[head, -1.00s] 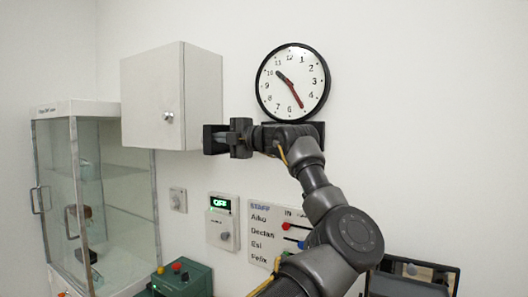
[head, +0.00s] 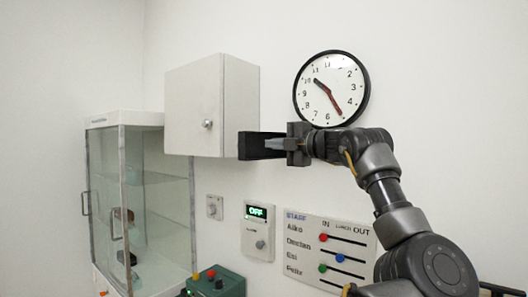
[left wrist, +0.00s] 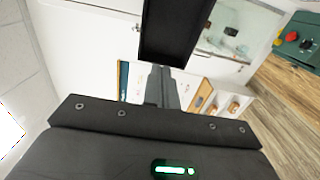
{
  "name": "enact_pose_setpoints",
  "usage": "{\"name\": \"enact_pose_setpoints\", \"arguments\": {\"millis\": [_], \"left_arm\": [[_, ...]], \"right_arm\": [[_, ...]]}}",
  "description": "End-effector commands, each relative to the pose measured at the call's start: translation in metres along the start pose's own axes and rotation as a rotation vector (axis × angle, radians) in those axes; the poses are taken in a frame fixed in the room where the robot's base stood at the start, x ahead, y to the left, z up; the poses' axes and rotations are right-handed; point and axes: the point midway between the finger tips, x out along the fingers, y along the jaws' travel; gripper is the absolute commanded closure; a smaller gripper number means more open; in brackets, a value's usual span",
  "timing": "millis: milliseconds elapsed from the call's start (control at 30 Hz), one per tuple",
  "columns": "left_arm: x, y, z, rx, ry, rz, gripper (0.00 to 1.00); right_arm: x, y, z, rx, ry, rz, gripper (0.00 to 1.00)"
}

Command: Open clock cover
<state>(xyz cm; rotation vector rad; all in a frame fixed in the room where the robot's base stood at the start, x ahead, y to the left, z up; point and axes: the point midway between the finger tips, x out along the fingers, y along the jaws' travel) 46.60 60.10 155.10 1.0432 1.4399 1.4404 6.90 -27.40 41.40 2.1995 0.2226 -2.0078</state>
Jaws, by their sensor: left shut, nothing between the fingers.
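The round wall clock (head: 332,88) has a black rim, a white face and dark and red hands. It hangs on the white wall; whether a separate cover lies over the face cannot be told. My left gripper (head: 268,144) is below and left of the clock, apart from it. It is shut and empty, its fingers pointing left in the head view. In the left wrist view its grey fingers (left wrist: 161,85) are together, pointing at a black box-like piece (left wrist: 175,30). A black piece (head: 252,146) also shows at the fingertips in the head view. My right gripper is not in view.
A white wall cabinet (head: 208,105) with a round knob is left of the gripper. Below are a thermostat-like panel (head: 257,230) reading OFF, a staff board (head: 328,250) with sliders, and a green box (head: 217,284). A glass case (head: 140,200) stands at left.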

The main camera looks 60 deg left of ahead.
Motion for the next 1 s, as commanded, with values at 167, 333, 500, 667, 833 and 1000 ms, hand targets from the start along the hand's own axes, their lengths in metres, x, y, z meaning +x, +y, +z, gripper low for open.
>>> {"name": "enact_pose_setpoints", "arguments": {"millis": [167,333,500,667,833,1000], "left_arm": [[-0.035,-0.003,-0.006,0.000,0.000,0.001,1.00],[-0.053,-0.001,-0.010,-0.001,0.002,0.000,1.00],[-0.060,0.000,-0.010,0.000,0.001,0.000,1.00],[-0.060,0.000,-0.010,0.000,0.001,0.000,1.00],[-0.060,0.000,-0.010,0.000,0.001,0.000,1.00],[-0.058,0.000,-0.012,0.000,0.005,0.000,1.00]], "right_arm": [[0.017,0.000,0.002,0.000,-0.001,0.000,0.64],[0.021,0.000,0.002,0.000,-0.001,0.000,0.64],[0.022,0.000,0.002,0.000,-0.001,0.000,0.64],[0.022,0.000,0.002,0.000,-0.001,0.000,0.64],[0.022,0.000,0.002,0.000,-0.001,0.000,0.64],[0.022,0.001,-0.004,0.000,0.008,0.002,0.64]]}}
